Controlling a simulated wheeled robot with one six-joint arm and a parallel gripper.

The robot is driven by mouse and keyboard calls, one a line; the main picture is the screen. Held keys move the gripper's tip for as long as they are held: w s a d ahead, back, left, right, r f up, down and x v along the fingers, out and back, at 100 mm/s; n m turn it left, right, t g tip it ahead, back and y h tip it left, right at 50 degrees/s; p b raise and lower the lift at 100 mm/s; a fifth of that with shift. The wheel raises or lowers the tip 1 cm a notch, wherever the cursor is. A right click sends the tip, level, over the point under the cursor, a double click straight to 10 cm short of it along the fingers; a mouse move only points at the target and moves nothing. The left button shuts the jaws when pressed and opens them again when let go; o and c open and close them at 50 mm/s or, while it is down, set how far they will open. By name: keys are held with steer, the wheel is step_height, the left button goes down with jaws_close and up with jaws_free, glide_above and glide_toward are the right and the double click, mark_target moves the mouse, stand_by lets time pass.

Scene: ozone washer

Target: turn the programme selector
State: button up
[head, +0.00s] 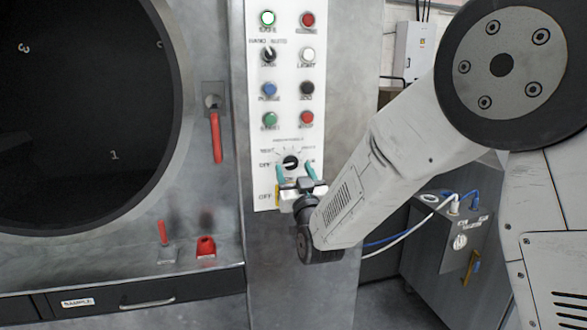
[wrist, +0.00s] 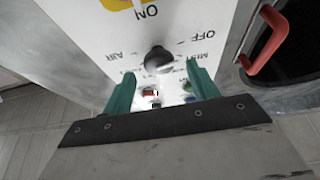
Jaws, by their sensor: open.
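The programme selector is a black round knob (head: 290,162) low on the white control panel (head: 262,133), with dial marks and lettering around it. It also shows in the wrist view (wrist: 158,60), where the panel lettering is upside down. My gripper (head: 295,172) is in front of the lower panel, its two teal fingers apart. In the wrist view my gripper (wrist: 160,74) has one fingertip on each side of the knob's line, with gaps to both. The knob appears at or just beyond the tips; I cannot tell the exact depth. Nothing is held.
Several coloured buttons and a smaller black switch (head: 268,54) sit higher on the panel. A yellow switch plate (wrist: 125,3) lies below the selector, partly hidden. A red handle (head: 216,137) is left of the panel, beside the large round door (head: 182,100). A grey cabinet (head: 440,240) stands right.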

mark_target(290, 162)
steer(key=shift+x, duration=1.05)
steer(key=c, duration=1)
steer(key=shift+m+h, duration=0.4)
steer(key=shift+m, duration=0.2)
steer(key=m+h, duration=0.1)
steer(key=m, duration=0.2)
steer(key=m+h, duration=0.2)
steer(key=m, duration=0.2)
steer(key=shift+s+a, duration=0.1)
steer(key=shift+a, duration=0.05)
steer(key=m+h, duration=0.2)
steer(key=m, duration=0.2)
steer(key=m+g+h, duration=0.1)
steer(key=m, duration=0.3)
steer(key=shift+a+g+h, duration=0.1)
steer(key=shift+g+h, duration=0.2)
steer(key=shift+h, duration=0.1)
steer(key=m+g, duration=0.1)
steer(key=m, duration=0.2)
steer(key=m+g, duration=0.1)
steer(key=m, duration=0.2)
steer(key=shift+r+m, duration=0.2)
steer(key=shift+m, duration=0.1)
steer(key=m+g, duration=0.2)
steer(key=m, duration=0.2)
steer(key=shift+m, duration=0.3)
